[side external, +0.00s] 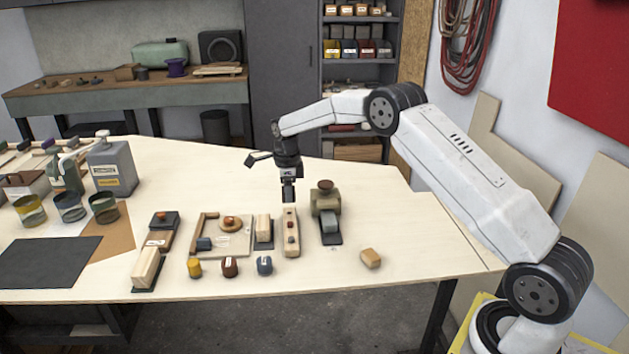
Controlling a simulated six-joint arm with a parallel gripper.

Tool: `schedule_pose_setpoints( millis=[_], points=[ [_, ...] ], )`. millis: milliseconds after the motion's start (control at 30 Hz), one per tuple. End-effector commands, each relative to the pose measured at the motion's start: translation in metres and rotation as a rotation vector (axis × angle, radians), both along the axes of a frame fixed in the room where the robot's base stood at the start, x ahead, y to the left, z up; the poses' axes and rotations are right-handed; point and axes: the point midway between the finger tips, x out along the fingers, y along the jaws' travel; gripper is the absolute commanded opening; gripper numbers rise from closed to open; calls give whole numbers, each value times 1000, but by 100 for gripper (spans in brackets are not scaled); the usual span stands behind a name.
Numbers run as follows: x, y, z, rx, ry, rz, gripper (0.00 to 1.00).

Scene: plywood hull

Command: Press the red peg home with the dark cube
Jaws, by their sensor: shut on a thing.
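My gripper (289,195) points straight down in the side external view. It is shut on a small dark thing at its tips, which looks like the dark cube; its edges blend with the dark fingers. Below is a narrow pale wooden block (292,228) with several small pegs or marks along its top. A red peg (291,240) stands toward the near end of this block. My gripper is above the far end of the block; whether what it holds touches anything there is too small to tell.
Left of the block are an upright pale block (263,228) and a wooden tray (232,250) with a dark block (204,243) inside. A green-grey device (326,202) stands close on the right. The table's right side is clear.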

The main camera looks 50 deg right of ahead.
Motion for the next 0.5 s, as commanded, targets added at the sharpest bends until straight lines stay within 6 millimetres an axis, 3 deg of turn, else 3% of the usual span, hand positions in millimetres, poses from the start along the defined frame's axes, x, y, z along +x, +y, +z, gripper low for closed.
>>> schedule_pose_setpoints(
  millis=[500],
  points=[
    [-8, 10, 7, 0, 0, 2, 5]
  ],
)
